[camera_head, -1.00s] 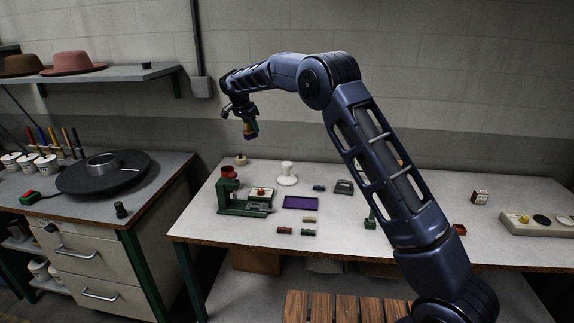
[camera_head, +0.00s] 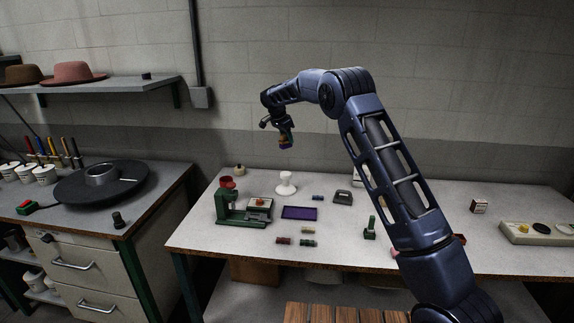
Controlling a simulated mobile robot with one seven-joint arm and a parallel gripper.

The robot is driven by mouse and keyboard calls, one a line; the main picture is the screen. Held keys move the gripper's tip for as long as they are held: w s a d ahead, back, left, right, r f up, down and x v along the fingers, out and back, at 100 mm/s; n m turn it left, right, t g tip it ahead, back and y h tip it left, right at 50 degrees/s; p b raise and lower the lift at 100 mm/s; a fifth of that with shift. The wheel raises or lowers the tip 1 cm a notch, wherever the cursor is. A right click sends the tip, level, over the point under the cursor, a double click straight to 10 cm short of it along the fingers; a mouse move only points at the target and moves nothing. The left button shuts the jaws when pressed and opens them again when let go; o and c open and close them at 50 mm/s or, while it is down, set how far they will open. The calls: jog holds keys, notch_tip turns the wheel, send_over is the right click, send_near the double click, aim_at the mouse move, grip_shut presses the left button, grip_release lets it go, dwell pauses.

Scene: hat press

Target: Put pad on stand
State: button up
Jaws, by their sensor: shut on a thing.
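My gripper (camera_head: 284,131) is shut on a small pad (camera_head: 286,143) with an orange upper part and a blue-purple underside. It holds the pad in the air, in front of the wall. In the picture the pad is straight above the white stand (camera_head: 286,184), clearly apart from it; the exact depth between them is hard to tell. The stand is a round-based pedestal, upright and bare, near the back of the table. The fingertips are small and dark here.
On the table (camera_head: 380,258), a green press (camera_head: 240,210) stands left of a purple tray (camera_head: 299,213). Small rolls, a grey stamp-like block (camera_head: 343,196) and a green-handled tool (camera_head: 369,229) lie nearby. A dark turntable (camera_head: 100,184) is on the left bench.

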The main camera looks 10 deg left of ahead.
aim_at(281, 146)
notch_tip(281, 146, down, 13)
jog(key=shift+r, duration=0.1)
dwell(0.5)
jog(key=o, duration=1)
jog(key=v, duration=1.2)
